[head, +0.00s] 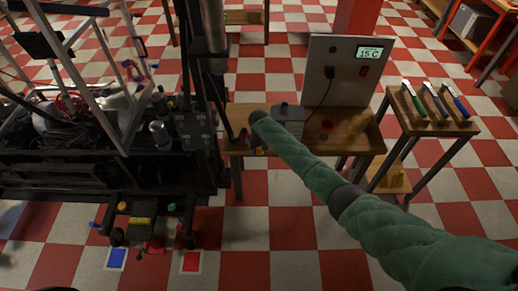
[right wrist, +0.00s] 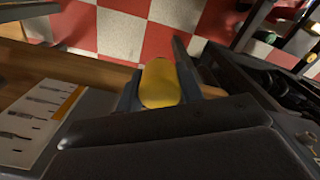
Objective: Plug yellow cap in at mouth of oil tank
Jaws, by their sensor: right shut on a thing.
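My right gripper (head: 247,143) is at the end of the green-sleeved arm in the head view, beside the low wooden bench. In the right wrist view the gripper (right wrist: 160,72) is shut on the yellow cap (right wrist: 161,86), with one finger on each side of it. My left gripper is not in view.
The wooden bench (head: 345,143) holds a grey box (head: 288,113), a red item (head: 326,128) and a panel reading 15 C (head: 345,68). A stand (head: 445,125) with several coloured-handled tools is at right.

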